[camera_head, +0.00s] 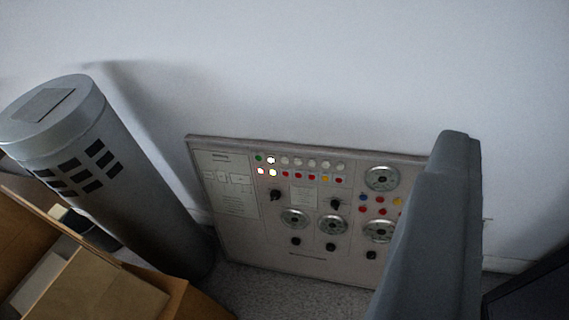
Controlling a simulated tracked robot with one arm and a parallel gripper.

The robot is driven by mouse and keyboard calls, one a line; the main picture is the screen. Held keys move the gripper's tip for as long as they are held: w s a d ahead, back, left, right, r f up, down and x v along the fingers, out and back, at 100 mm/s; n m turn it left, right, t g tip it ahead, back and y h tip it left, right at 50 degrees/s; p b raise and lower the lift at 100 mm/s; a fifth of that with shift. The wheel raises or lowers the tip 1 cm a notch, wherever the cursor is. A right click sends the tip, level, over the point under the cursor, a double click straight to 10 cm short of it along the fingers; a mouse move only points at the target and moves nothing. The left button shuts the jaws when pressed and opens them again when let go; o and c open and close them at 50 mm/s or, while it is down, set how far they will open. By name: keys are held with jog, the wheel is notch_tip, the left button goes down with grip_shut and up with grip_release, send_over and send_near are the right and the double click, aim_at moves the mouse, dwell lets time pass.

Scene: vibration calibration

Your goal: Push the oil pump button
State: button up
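A light grey control panel (265,230) leans at the foot of the wall in the middle of the view. Rows of small round buttons run along its top, green, white, red and yellow, and a few look lit. A smaller group of coloured buttons (380,204) sits at the right. The labels are too small to read, so I cannot tell which is the oil pump button. A dark grey shape at the right, which looks like my gripper (456,140), stands in front of the panel and hides its right part. I cannot make out separate fingers.
A grey cylinder (140,190) with dark slots stands left of the panel. An open cardboard box (95,290) is at the lower left. A dark object (530,290) is at the lower right corner. Speckled floor (265,300) shows below the panel; the wall above is bare.

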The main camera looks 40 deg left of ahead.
grip_shut()
dwell(1.5)
